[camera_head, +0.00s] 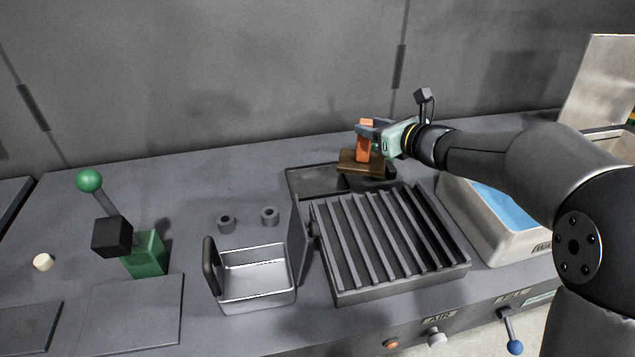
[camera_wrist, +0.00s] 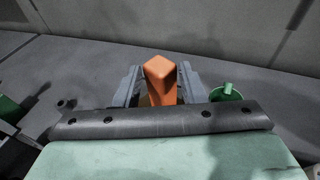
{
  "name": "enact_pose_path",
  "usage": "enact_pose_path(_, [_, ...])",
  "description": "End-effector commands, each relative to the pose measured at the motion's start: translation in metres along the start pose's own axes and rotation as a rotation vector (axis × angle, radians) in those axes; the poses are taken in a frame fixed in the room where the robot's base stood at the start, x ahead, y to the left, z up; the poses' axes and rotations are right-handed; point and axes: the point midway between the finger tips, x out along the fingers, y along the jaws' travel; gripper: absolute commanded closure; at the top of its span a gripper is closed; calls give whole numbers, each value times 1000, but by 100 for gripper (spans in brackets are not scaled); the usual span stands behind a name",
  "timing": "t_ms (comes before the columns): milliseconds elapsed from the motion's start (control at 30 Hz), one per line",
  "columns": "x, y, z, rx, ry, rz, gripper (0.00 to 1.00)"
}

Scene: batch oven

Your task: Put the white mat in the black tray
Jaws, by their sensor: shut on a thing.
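My gripper (camera_head: 368,128) is shut on an upright orange handle (camera_head: 364,148), which joins a flat brown block (camera_head: 357,162) below it. The block is over or on the right part of a shallow black tray (camera_head: 308,182) behind the ribbed rack; I cannot tell whether it touches. In the wrist view the orange handle (camera_wrist: 160,78) stands between the two grey fingers. I can make out no white mat in either view. The arm and the held block hide part of the tray.
A dark ribbed rack (camera_head: 345,285) stands in front of the tray. A metal basket (camera_head: 258,302) with a dark handle sits to its left. A pale bin (camera_head: 520,243) with a blue inside is at right. A green-knobbed lever (camera_head: 89,180) stands at left. The back left counter is clear.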

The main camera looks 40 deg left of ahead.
Motion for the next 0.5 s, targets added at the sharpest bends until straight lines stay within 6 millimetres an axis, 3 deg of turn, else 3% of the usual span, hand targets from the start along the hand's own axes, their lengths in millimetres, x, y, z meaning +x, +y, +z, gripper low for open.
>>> enact_pose_path(167, [27, 12, -2, -2, 2, 17, 95])
enact_pose_path(433, [97, 27, -13, -3, 3, 16, 95])
enact_pose_path(500, [112, 29, -26, -1, 6, 15, 95])
